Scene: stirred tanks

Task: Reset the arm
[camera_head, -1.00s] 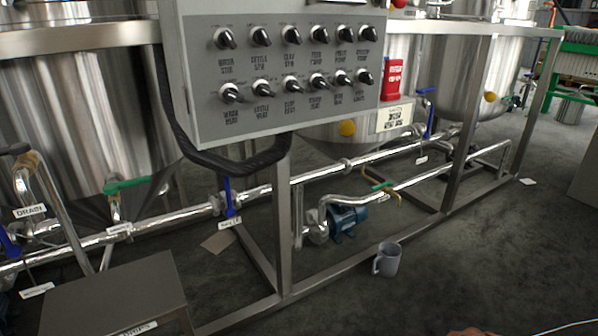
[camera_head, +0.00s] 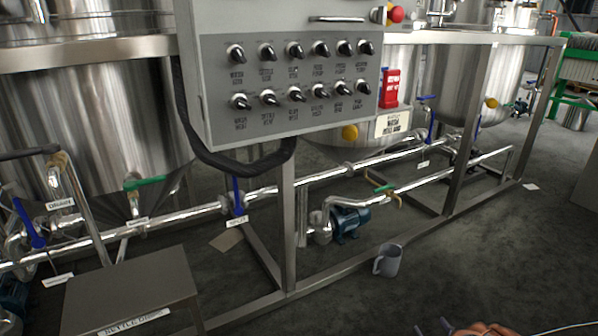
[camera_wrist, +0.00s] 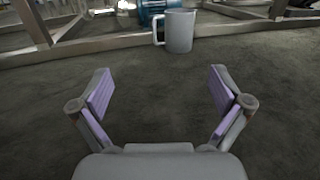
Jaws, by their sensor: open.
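My gripper (camera_wrist: 162,95) is open in the wrist view, with its two purple-padded fingers spread apart and nothing between them. Beyond the fingertips a grey mug (camera_wrist: 180,30) stands upright on the dark floor, apart from the gripper, its handle to the left. The mug (camera_head: 388,260) also shows in the head view, on the floor in front of the steel frame. My gripper is not clearly seen in the head view.
A grey control panel (camera_head: 290,125) with several black knobs hangs in front of the steel tanks (camera_head: 90,120). Pipes, a blue pump (camera_head: 350,224) and frame legs (camera_head: 289,230) stand behind the mug. A low steel box (camera_head: 130,285) is at lower left. Dark floor is open at right.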

